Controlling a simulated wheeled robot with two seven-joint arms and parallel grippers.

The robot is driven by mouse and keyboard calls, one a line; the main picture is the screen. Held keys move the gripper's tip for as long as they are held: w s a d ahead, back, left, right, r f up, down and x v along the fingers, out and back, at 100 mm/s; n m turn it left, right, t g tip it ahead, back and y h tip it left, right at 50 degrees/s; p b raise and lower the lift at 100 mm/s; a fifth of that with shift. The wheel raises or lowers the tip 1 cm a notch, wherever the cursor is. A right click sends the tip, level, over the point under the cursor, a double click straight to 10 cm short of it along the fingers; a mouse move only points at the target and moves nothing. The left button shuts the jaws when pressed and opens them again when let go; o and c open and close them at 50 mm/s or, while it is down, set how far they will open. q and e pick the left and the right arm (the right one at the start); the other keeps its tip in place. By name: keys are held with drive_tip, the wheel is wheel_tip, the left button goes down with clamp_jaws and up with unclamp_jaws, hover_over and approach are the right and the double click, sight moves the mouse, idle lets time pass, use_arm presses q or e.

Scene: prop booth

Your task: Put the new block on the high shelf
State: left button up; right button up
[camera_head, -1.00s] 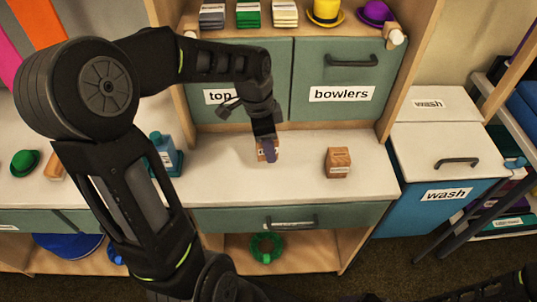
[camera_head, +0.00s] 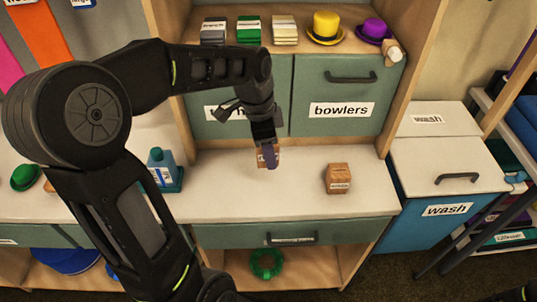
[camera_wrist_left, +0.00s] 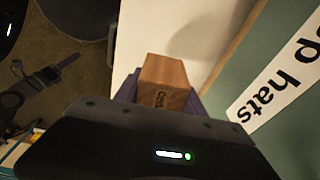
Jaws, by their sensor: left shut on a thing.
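My left gripper (camera_head: 268,156) is over the counter in front of the cabinet doors and is shut on a small brown wooden block (camera_wrist_left: 163,85). In the left wrist view the block sits between the purple fingers, with a printed label partly hidden by the gripper. In the head view the gripper covers most of this block. The high shelf (camera_head: 290,40) is above the doors.
The shelf holds folded cloth stacks (camera_head: 249,30), a yellow hat (camera_head: 326,27), a purple hat (camera_head: 373,31) and a wooden piece with a white end (camera_head: 392,52). A blue bottle (camera_head: 158,168) stands left on the counter. A wash bin (camera_head: 445,165) is at right.

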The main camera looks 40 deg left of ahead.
use_arm(q)
drive_tip(key=shift+r+m+p, duration=0.3)
drive_tip(key=shift+r+p, duration=0.1)
drive_tip(key=shift+p, duration=0.6)
drive_tip(key=shift+f, duration=0.25)
hover_over(271, 183)
drive_tip(key=shift+s+a+f, duration=0.1)
drive_tip(key=shift+a+f, duration=0.05)
drive_tip(key=shift+f, duration=1.45)
drive_tip(key=shift+s+a+f, duration=0.1)
drive_tip(key=shift+f, duration=1.45)
drive_tip(key=shift+f, duration=0.1)
wheel_tip(271, 183, down, 3)
drive_tip(key=shift+f+p, duration=0.1)
drive_tip(key=shift+p, duration=0.25)
drive_tip(key=shift+f, duration=0.15)
